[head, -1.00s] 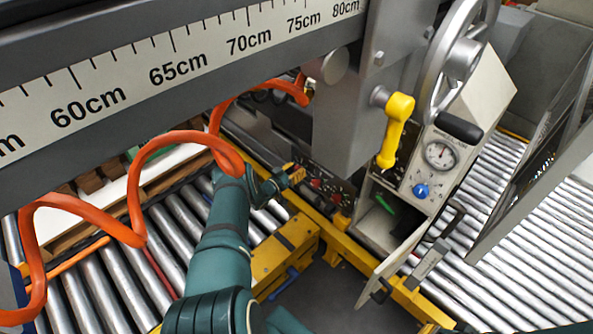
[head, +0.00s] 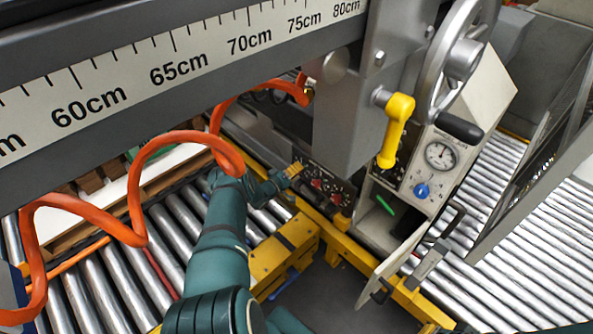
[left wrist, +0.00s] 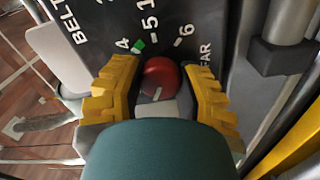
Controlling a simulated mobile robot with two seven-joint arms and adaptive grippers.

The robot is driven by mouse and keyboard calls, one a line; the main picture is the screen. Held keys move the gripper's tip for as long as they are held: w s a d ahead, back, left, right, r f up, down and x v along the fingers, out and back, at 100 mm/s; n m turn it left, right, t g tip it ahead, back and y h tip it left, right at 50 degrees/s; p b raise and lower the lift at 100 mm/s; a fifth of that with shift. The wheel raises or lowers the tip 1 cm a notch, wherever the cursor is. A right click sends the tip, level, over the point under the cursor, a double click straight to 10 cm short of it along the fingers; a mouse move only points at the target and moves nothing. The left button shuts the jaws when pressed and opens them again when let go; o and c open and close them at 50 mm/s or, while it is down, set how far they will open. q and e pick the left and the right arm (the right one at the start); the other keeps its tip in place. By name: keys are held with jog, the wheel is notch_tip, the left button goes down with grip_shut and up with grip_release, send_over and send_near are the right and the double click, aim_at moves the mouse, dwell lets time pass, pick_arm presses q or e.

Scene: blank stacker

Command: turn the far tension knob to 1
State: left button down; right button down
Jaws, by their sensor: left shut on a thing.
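The far tension knob (left wrist: 160,76) is red and round with a pale line on it, and sits on a dark panel (left wrist: 200,15) marked "FAR". The numbers 4, 5 and 6 show above it, with a green mark near the 4. My left gripper (left wrist: 160,95) has its yellow fingers on both sides of the knob, closed on it. In the head view my left gripper (head: 294,170) is at the left end of the dark knob panel (head: 326,186), where other red knobs show. The number 1 cannot be made out. My right gripper is not in view.
An orange hose (head: 140,185) loops across the left. A grey beam with a ruler scale (head: 180,70) spans above. A cabinet with a gauge (head: 440,154), a blue knob (head: 421,191) and an open door stands to the right. A yellow handle (head: 395,130) hangs near it.

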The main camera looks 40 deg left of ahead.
pick_arm(q)
jog(key=n, duration=0.5)
jog(key=shift+n, duration=0.4)
dwell(0.3)
jog(key=c, duration=0.6)
grip_release()
jog(key=shift+o, duration=0.2)
jog(key=shift+s+a+f, duration=0.1)
jog(key=shift+s, duration=0.2)
jog(key=s, duration=1.1)
jog(key=shift+s+a, duration=0.15)
jog(key=shift+a, duration=0.3)
